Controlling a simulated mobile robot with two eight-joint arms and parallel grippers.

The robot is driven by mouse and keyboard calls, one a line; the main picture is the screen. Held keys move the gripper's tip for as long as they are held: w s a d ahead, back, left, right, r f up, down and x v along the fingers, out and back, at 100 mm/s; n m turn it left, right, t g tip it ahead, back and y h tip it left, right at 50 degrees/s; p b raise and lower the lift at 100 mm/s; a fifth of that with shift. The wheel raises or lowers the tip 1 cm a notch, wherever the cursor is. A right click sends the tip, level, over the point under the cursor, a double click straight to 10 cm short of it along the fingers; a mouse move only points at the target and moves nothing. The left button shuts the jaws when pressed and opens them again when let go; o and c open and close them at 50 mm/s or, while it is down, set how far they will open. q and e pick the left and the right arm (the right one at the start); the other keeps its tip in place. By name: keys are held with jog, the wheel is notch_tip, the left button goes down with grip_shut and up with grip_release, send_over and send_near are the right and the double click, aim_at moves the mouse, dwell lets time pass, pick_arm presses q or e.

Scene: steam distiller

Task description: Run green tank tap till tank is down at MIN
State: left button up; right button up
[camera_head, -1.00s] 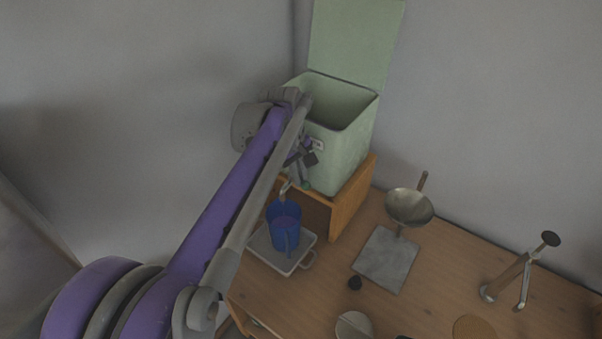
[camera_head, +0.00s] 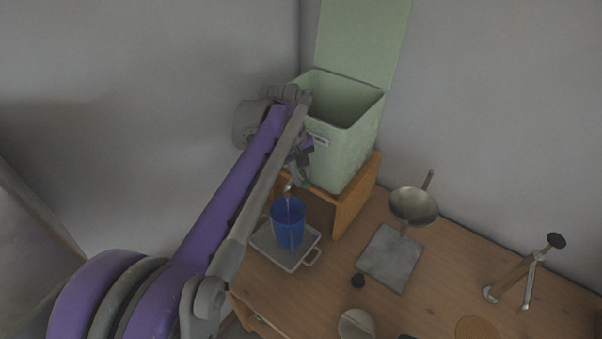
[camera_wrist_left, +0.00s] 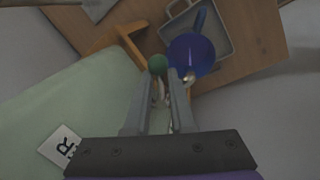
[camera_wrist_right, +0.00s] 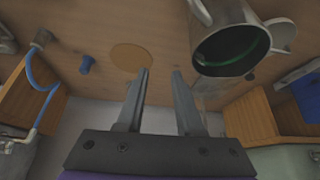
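The green tank (camera_head: 352,150) stands with its lid up on a wooden stand. Its tap, with a green knob (camera_wrist_left: 157,63) and metal spout (camera_head: 288,187), is low on its front. The blue jug (camera_head: 289,228) is below the spout; a thin pale streak, like running water, shows inside it in the left wrist view (camera_wrist_left: 192,50). My left gripper (camera_wrist_left: 162,76) is at the tap, its fingers a little apart on either side of it; whether they grip is unclear. The tank's water level and MIN mark are not visible. My right gripper (camera_wrist_right: 161,72) is open and empty.
The jug stands on a pale tray (camera_head: 268,247). A metal pan on a stand (camera_head: 413,206), a grey plate (camera_head: 390,258) and a lever device (camera_head: 515,275) are to the right. A metal vessel (camera_wrist_right: 230,45) and brown disc (camera_wrist_right: 131,57) are near my right gripper.

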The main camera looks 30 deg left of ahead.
pick_arm(q)
jog(key=shift+o, duration=0.4)
jog(key=shift+s+d+r, duration=0.15)
jog(key=shift+d, duration=0.15)
jog(key=shift+a+r, duration=0.2)
jog(key=shift+r, duration=0.05)
notch_tip(320, 180, up, 10)
jog(key=s, duration=0.1)
jog(key=shift+s+a+p, duration=0.35)
jog(key=shift+s+a, duration=0.05)
pick_arm(e)
jog(key=shift+w+d+r, duration=0.15)
jog(key=shift+r, duration=0.3)
